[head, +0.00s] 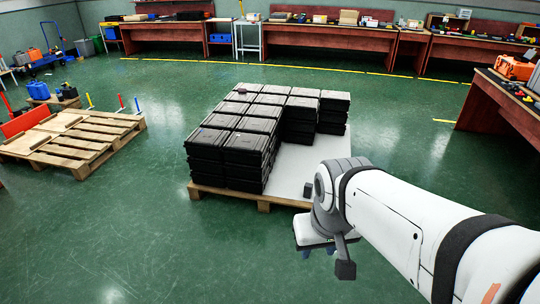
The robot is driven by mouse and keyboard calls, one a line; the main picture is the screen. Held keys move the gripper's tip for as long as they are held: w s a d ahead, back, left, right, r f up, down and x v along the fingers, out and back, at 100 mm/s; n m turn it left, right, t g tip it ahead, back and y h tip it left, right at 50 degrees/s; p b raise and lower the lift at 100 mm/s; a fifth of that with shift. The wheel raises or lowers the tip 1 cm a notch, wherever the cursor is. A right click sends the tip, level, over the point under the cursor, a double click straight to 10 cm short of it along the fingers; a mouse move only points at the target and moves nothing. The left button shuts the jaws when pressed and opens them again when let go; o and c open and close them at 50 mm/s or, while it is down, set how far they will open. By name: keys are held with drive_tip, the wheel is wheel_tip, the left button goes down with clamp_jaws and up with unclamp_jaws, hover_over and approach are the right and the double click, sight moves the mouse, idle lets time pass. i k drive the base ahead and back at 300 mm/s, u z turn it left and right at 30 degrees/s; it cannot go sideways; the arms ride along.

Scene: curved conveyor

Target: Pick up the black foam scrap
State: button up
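A small dark lump (241,90) lies on top of the black cases near the back left of the stack. It may be the black foam scrap, but it is too small to be sure. My gripper (326,230) is in the foreground, right of and nearer than the stack, and clear of the lump. Its two dark finger pads show far apart, one above and one below the grey wrist. It looks open, and I see nothing held. The wrist and arm hide part of the space between the pads and the pallet's right side.
Black cases (245,146) stand stacked on a wooden pallet (232,199) with a white sheet (291,168). An empty pallet (84,147) lies at the left. Workbenches (330,36) line the back and another bench (490,98) stands right. Green floor between is clear.

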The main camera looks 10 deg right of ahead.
sight(308, 187)
drive_tip(key=u, duration=0.5)
drive_tip(key=i, duration=2.45)
drive_tip(key=z, duration=1.8)
drive_tip(key=i, duration=1)
